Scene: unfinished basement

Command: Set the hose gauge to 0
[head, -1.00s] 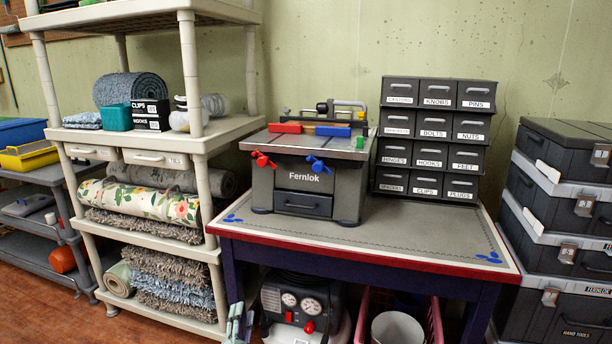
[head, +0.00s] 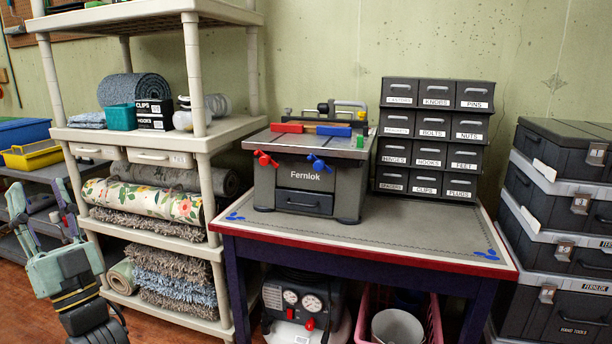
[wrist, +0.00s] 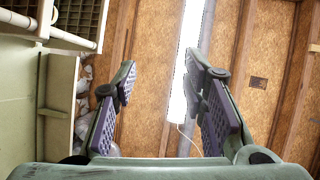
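The compressor (head: 300,303) stands under the workbench, in shade. Two round white-faced dials show on its front, a left gauge (head: 290,297) and a right gauge (head: 312,303). Their needles and any labels are too small to read, so I cannot tell which is the hose gauge. A red knob (head: 309,325) sits below the dials. My gripper (head: 38,200) is raised at the far left, in front of the shelves and well away from the compressor. In the wrist view its fingers (wrist: 160,95) are spread with nothing between them, facing the wooden ceiling and a light.
The workbench (head: 400,235) carries a Fernlok machine (head: 305,180) and a drawer cabinet (head: 432,140). A pink basket (head: 436,320) with a bucket (head: 397,327) stands right of the compressor. The shelf rack (head: 209,190) is to its left, stacked black toolboxes (head: 560,220) far right.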

